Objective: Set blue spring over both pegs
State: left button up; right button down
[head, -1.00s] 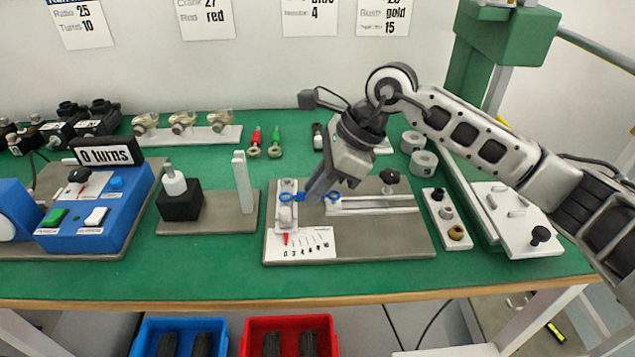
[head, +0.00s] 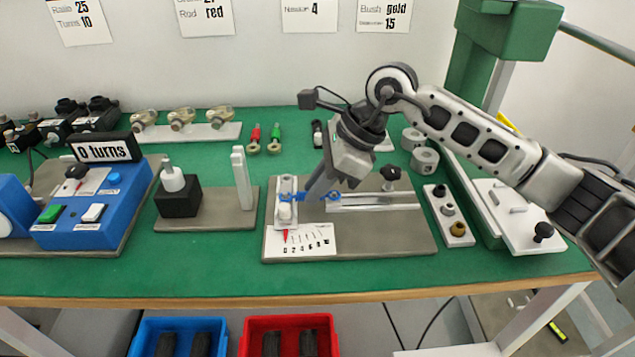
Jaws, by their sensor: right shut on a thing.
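The blue spring (head: 294,198) is a small coil with a loop at each end, held over the left part of a grey plate fixture (head: 350,246). My right gripper (head: 309,196) is shut on the spring's middle, its fingers pointing down and partly hiding it. The left loop is at the white upright block (head: 285,211) at the plate's left end. The right loop (head: 333,196) is near the left end of the pale slide rails (head: 375,200). The pegs are too small to make out, so I cannot tell whether either loop is around one. My left gripper is not in view.
A scale card with a red pointer (head: 302,242) lies at the plate's front. A black knob (head: 390,173) stands behind the rails. A bushing strip (head: 449,216) is to the right; a black block stand (head: 178,198) is to the left. Green bench shows between them.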

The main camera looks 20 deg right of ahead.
jog(key=shift+f, duration=0.1)
dwell(0.3)
jog(key=shift+f+b, duration=0.15)
jog(key=shift+b, duration=0.25)
jog(key=c, duration=1.3)
grip_release()
